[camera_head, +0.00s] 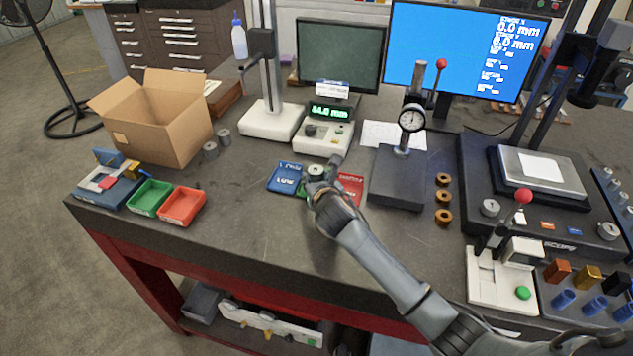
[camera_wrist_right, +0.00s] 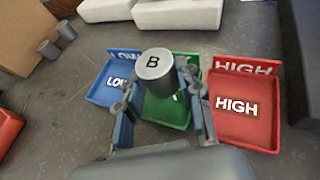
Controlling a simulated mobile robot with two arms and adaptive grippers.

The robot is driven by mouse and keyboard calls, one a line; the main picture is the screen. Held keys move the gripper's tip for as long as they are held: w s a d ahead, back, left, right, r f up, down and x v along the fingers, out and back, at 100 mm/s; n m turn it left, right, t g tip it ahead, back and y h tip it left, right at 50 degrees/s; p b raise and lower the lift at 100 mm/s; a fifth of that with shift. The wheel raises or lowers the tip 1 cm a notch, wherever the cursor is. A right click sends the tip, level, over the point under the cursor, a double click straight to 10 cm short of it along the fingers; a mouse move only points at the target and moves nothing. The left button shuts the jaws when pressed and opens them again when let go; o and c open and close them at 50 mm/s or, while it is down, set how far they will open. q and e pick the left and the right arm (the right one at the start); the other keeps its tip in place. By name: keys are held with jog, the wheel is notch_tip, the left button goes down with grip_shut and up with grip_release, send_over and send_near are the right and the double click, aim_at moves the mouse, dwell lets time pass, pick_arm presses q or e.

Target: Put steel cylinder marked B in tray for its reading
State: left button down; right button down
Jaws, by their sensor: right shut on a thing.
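The steel cylinder marked B (camera_wrist_right: 154,64) is upright between the fingers of my right gripper (camera_head: 318,184), which is shut on it. It also shows as a small grey top in the head view (camera_head: 315,170). The cylinder is over the green tray (camera_wrist_right: 166,112); I cannot tell whether it touches the tray floor. The green tray's label is hidden. The blue LOW tray (camera_head: 286,178) is on its left and the red HIGH tray (camera_head: 349,188) on its right. A gauge (camera_head: 325,130) behind shows a green mm reading, its first digit unclear. My left gripper is not in view.
Two more grey cylinders (camera_head: 217,143) stand by an open cardboard box (camera_head: 160,120). Small green (camera_head: 151,197) and red bins (camera_head: 181,205) sit at the left. A dial gauge stand (camera_head: 398,180) is close to the right of the red tray. The front middle of the bench is clear.

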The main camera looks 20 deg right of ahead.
jog(key=shift+f, duration=0.65)
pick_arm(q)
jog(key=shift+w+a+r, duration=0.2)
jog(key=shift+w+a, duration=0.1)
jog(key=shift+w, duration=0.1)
pick_arm(e)
jog(key=shift+f, duration=0.15)
jog(key=c, duration=1.1)
grip_release()
jog(key=shift+f, duration=0.1)
jog(key=shift+c, duration=0.2)
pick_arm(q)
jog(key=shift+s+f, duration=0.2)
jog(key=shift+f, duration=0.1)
pick_arm(e)
jog(key=v, duration=1.2)
jog(key=shift+r, duration=0.2)
